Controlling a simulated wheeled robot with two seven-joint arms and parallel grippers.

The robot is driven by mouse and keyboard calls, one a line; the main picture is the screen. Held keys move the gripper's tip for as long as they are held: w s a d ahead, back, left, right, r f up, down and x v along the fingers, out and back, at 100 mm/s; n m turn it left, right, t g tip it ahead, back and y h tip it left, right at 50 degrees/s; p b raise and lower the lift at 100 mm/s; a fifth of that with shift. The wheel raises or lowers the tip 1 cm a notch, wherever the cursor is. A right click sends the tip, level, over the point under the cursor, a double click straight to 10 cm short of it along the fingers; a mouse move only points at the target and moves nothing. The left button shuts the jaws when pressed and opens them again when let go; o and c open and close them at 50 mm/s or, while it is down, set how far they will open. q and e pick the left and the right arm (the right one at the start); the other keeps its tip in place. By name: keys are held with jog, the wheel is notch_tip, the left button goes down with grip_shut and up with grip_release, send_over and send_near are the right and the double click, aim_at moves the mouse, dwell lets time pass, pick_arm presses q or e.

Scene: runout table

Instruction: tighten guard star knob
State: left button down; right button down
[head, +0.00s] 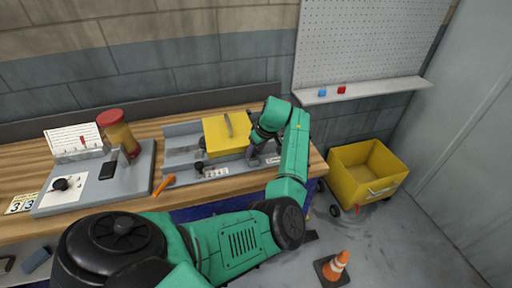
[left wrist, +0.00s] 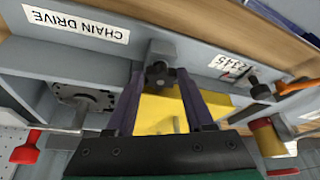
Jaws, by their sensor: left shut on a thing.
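The yellow guard (head: 226,134) sits on a grey base on the bench, with a handle on its top. My left gripper (head: 254,160) reaches down at its right front corner. In the left wrist view the dark star knob (left wrist: 159,76) lies between the two fingertips of my left gripper (left wrist: 160,72), which is shut on it. The knob sits at a small grey block, with the yellow guard (left wrist: 160,115) behind it. In the head view the gripper hides this knob. My right gripper is in neither view.
A black knob (head: 199,167) stands left of the guard by a number label. An orange-handled tool (head: 163,185) lies on the bench front. A red-topped yellow cylinder (head: 118,133) stands on the left plate. A yellow cart (head: 366,172) and traffic cone (head: 335,267) are on the floor.

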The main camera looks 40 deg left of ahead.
pick_arm(q)
jog(key=m+p, duration=0.2)
jog(key=m+t+p, duration=0.1)
jog(key=p, duration=0.2)
jog(key=m+t+h+p, duration=0.1)
jog(key=m+p, duration=0.1)
jog(key=shift+s+a+r+m, duration=0.25)
jog(key=shift+s+r+m, duration=0.05)
jog(key=shift+s+r, duration=0.1)
jog(key=shift+a+f+m+p, duration=0.1)
jog(key=shift+f+m+p, duration=0.05)
jog(key=shift+m+p, duration=0.55)
jog(key=shift+f+m+t+h, duration=0.1)
jog(key=shift+m+t+h, duration=0.3)
jog(key=shift+m, duration=0.3)
jog(key=shift+c, duration=1.4)
grip_release()
jog(key=shift+f, duration=0.1)
jog(key=shift+s, duration=0.1)
